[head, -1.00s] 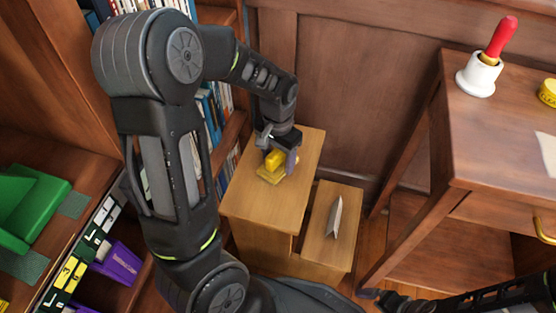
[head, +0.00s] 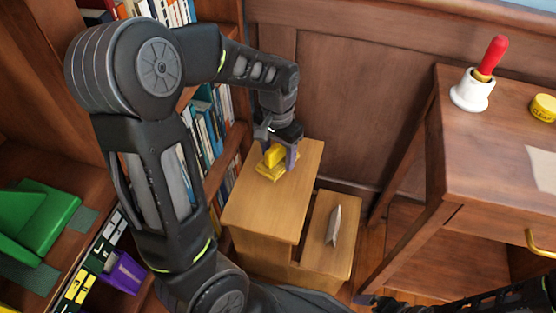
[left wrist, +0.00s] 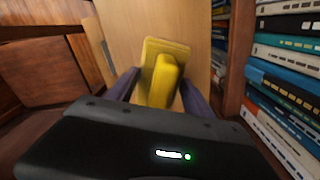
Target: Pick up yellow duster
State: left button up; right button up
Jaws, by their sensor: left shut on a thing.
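The yellow duster (head: 272,161) has a flat base with a raised yellow grip on top. It is at the top of the light wood step stool (head: 262,205), near the back. My left gripper (head: 277,154) comes down over it from above and is shut on its raised grip. In the left wrist view the duster (left wrist: 160,78) sits between the two dark fingers. I cannot tell whether its base still touches the wood. My right gripper (head: 375,301) is low at the bottom edge, dark and partly cut off; its jaws cannot be made out.
A bookcase with books (head: 207,120) stands close left of the stool. A grey-white wedge-shaped object (head: 335,225) is on the lower step. At right, a wooden desk (head: 490,165) carries a red-handled bell (head: 473,88) and a yellow tin (head: 543,107). A purple bin (head: 122,272) is at lower left.

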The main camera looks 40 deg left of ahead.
aim_at(278, 146)
pick_arm(q)
notch_tip(278, 146, up, 3)
jog(key=shift+r+p, duration=0.2)
jog(key=shift+p, duration=0.1)
dwell(0.7)
